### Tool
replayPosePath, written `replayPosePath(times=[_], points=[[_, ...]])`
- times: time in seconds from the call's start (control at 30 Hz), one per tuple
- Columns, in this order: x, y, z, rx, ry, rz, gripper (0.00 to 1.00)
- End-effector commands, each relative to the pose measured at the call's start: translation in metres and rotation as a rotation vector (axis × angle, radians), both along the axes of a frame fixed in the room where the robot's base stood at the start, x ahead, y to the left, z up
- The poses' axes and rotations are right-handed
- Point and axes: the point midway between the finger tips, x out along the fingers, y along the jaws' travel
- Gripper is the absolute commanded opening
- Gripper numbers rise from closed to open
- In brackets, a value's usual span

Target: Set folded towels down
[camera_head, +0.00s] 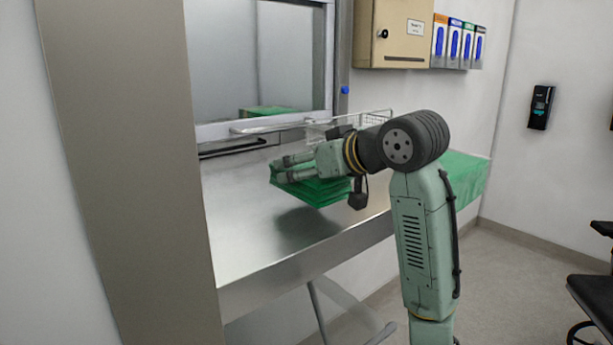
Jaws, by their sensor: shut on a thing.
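The folded green towels (318,192) are a flat stack held over the steel counter (243,215). My gripper (284,168) is shut on the stack from the right, with its fingers pointing left. A dark shadow lies on the counter below the towels, so they look held a little above it. My wrist and forearm hide part of the stack's right side.
A sliding window (262,60) stands behind the counter, with a green item (268,112) showing through it. A wire basket (372,120) and green cloth (465,175) are at the right. Bare steel lies left and in front of the towels.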

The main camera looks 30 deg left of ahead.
Motion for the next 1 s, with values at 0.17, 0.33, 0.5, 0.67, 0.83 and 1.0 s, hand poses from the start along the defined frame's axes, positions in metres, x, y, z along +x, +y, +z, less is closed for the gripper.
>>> replayPosePath(times=[0.17,0.33,0.5,0.67,0.83,1.0], points=[[0.001,-0.001,-0.022,-0.001,0.003,-0.001,0.36],[0.0,-0.001,-0.031,0.0,0.001,-0.001,0.36],[0.0,-0.001,-0.032,0.0,0.0,-0.001,0.36],[0.0,-0.001,-0.035,-0.001,0.001,-0.001,0.71],[0.0,-0.001,-0.034,-0.001,0.001,0.0,0.82],[0.0,-0.001,-0.034,-0.001,0.001,0.0,0.91]])
